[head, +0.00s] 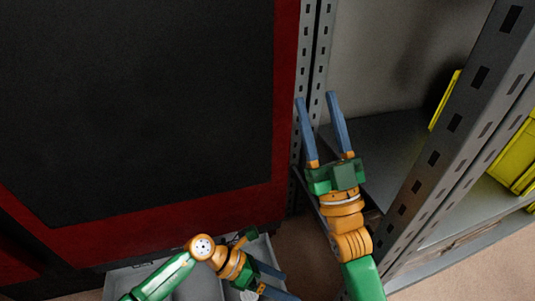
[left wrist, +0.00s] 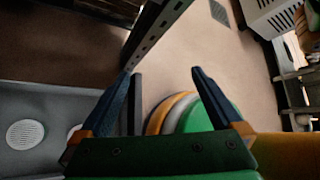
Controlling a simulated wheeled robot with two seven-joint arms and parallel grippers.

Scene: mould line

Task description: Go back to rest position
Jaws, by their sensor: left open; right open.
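My right gripper (head: 319,126) is open and empty in the head view, its two blue fingers pointing up in front of the metal shelf posts. My left gripper (head: 279,283) is low in the head view, in front of a grey surface at the bottom. In the left wrist view its two blue fingers (left wrist: 158,92) stand wide apart with nothing between them.
A large black panel with a red frame (head: 285,100) fills the left of the head view. A perforated grey shelf post (head: 455,125) stands right of my right gripper. Yellow bins (head: 512,160) sit on the shelf at far right. Bare floor (head: 465,279) shows at lower right.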

